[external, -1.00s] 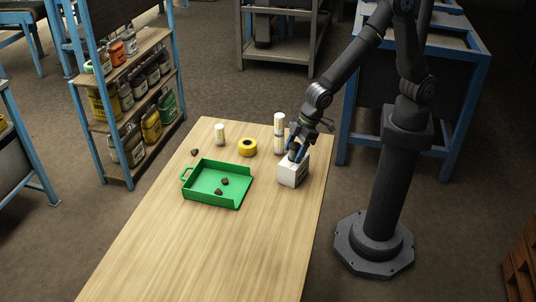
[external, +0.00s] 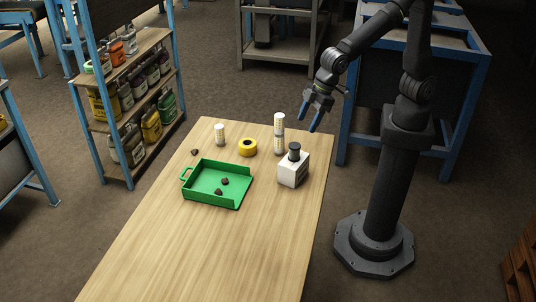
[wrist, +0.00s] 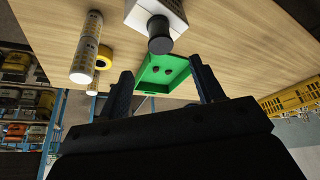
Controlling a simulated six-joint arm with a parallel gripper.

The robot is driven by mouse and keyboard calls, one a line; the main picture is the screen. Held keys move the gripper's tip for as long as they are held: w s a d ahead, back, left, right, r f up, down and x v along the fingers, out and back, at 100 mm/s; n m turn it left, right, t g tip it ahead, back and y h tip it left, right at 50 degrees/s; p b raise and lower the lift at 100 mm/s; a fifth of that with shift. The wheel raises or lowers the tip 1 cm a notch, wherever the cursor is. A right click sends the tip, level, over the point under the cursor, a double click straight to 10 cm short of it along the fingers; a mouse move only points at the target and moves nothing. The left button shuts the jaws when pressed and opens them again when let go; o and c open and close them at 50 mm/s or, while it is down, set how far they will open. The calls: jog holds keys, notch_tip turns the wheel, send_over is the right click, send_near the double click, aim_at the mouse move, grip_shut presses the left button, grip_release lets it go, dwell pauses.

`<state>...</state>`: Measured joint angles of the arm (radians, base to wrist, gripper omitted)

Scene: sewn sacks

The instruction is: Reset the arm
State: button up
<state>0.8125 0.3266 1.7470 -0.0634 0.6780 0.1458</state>
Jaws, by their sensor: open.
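My gripper (external: 316,112) is open and empty, raised above the right back part of the table. In the wrist view its two fingers (wrist: 160,92) are spread apart with nothing between them in their grip. Below it, a white square bottle (external: 293,171) with a black cap (external: 294,151) stands upright on the table, apart from the fingers. The bottle also shows at the top of the wrist view (wrist: 168,14).
On the wooden table (external: 215,250) are a green tray (external: 205,188) with dark lumps in it, another lump (external: 195,152), a yellow tape roll (external: 247,147), a tall white cylinder (external: 279,133) and a shorter one (external: 219,134). The table's front is clear. A shelf (external: 125,100) stands left.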

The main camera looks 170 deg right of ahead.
aim_at(295, 145)
dwell(0.3)
jog(key=x, duration=1.2)
jog(key=shift+f, duration=0.3)
jog(key=shift+r, duration=1.25)
jog(key=shift+f, duration=0.1)
